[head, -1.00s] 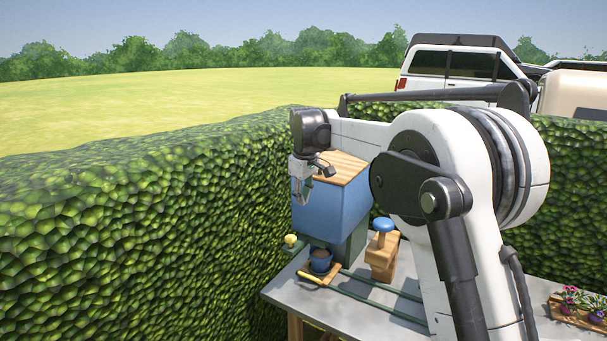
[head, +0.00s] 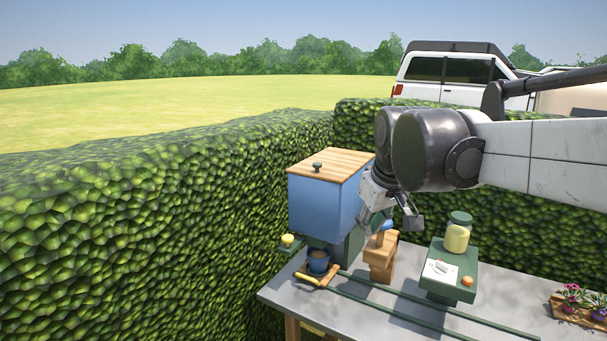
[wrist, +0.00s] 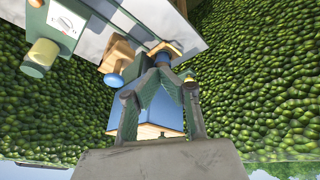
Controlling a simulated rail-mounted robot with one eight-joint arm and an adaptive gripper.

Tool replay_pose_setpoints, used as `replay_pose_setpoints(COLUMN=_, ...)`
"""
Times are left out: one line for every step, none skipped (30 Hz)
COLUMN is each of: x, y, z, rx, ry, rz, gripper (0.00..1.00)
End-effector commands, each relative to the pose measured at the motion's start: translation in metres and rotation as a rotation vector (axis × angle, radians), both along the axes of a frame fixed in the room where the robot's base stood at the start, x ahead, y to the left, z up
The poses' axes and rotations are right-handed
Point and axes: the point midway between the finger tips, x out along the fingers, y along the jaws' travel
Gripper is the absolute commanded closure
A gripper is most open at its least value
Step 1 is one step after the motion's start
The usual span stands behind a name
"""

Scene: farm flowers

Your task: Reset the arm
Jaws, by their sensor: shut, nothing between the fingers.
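My gripper (head: 376,222) hangs from the arm in the head view, in front of the right side of a blue box with a wooden lid (head: 328,205). In the wrist view the fingers of my gripper (wrist: 161,68) come together and hold nothing. It is above the grey table (head: 390,325), close to the wooden block with a blue knob (head: 381,258), and partly covers that knob in the head view. I cannot tell whether it touches anything.
A blue pot (head: 318,262) stands on the table's left end. A green stand (head: 450,272) holds a yellow jar (head: 457,236). A wooden flower tray (head: 580,314) is at the right. Hedges (head: 180,220) border the table. Green rails (head: 400,307) run along the tabletop.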

Motion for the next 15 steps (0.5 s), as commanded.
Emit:
replay_pose_setpoints(x=-0.017, y=-0.006, z=-0.006, rx=0.008, ry=-0.010, rz=-0.022, gripper=1.00)
replay_pose_setpoints(x=-0.025, y=-0.009, z=-0.009, rx=0.014, ry=-0.018, rz=-0.037, gripper=1.00)
replay_pose_setpoints(x=-0.037, y=-0.014, z=-0.013, rx=0.022, ry=-0.027, rz=-0.056, gripper=1.00)
replay_pose_setpoints(x=-0.046, y=-0.017, z=-0.017, rx=0.028, ry=-0.033, rz=-0.071, gripper=1.00)
replay_pose_setpoints(x=-0.054, y=-0.020, z=-0.021, rx=0.033, ry=-0.040, rz=-0.086, gripper=1.00)
replay_pose_setpoints(x=-0.066, y=-0.023, z=-0.026, rx=0.041, ry=-0.050, rz=-0.105, gripper=1.00)
replay_pose_setpoints(x=-0.074, y=-0.026, z=-0.030, rx=0.047, ry=-0.057, rz=-0.119, gripper=1.00)
replay_pose_setpoints(x=-0.083, y=-0.029, z=-0.034, rx=0.053, ry=-0.063, rz=-0.133, gripper=1.00)
replay_pose_setpoints(x=-0.094, y=-0.032, z=-0.040, rx=0.061, ry=-0.073, rz=-0.153, gripper=1.00)
replay_pose_setpoints(x=-0.102, y=-0.035, z=-0.045, rx=0.067, ry=-0.080, rz=-0.166, gripper=1.00)
replay_pose_setpoints(x=-0.110, y=-0.037, z=-0.050, rx=0.073, ry=-0.086, rz=-0.181, gripper=1.00)
replay_pose_setpoints(x=-0.121, y=-0.040, z=-0.057, rx=0.081, ry=-0.095, rz=-0.200, gripper=1.00)
replay_pose_setpoints(x=-0.129, y=-0.042, z=-0.063, rx=0.087, ry=-0.103, rz=-0.213, gripper=1.00)
replay_pose_setpoints(x=-0.137, y=-0.044, z=-0.069, rx=0.094, ry=-0.110, rz=-0.228, gripper=1.00)
replay_pose_setpoints(x=-0.148, y=-0.047, z=-0.077, rx=0.102, ry=-0.119, rz=-0.245, gripper=1.00)
